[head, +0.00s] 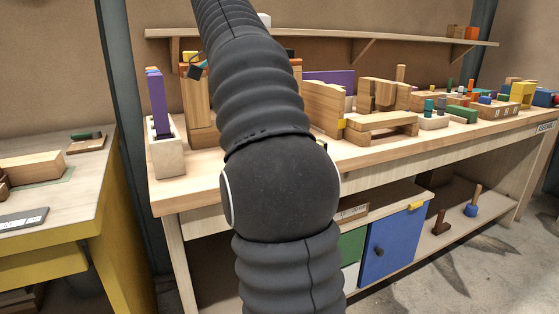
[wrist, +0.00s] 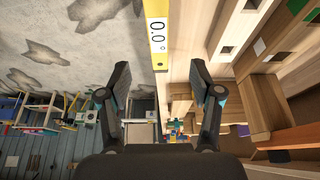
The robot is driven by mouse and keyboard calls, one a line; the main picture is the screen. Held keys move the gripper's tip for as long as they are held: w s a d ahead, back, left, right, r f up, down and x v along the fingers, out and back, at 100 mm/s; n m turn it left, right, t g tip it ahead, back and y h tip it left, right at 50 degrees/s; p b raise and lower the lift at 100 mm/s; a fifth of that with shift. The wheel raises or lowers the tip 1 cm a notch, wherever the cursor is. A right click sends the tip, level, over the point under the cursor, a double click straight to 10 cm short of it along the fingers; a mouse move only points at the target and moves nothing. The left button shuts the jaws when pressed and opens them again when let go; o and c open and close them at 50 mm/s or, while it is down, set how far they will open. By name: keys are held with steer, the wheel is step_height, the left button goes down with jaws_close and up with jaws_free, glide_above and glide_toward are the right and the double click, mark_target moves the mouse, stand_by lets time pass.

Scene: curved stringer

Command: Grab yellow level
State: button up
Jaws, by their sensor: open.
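My gripper (wrist: 158,70) is open, with one dark finger on each side of the level and a visible gap on both sides. I cannot tell how far beyond the fingertips the level is. In the head view my arm covers the middle, and I cannot make out the gripper or identify the level there.
A wooden workbench (head: 190,200) holds wooden blocks (head: 385,95) and a purple upright piece (head: 158,103). A shelf (head: 330,35) runs along the wall behind. A blue cabinet door (head: 392,243) is below the bench. A yellow-sided table (head: 60,222) stands at left.

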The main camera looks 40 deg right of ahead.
steer(key=b+x, duration=0.2)
steer(key=x, duration=0.5)
steer(key=shift+d+f, duration=0.1)
steer(key=shift+f, duration=0.2)
steer(key=shift+b+x, duration=0.65)
steer(key=shift+x, duration=1.9)
steer(key=shift+s+r, duration=0.1)
steer(key=shift+s, duration=0.1)
jaws_close()
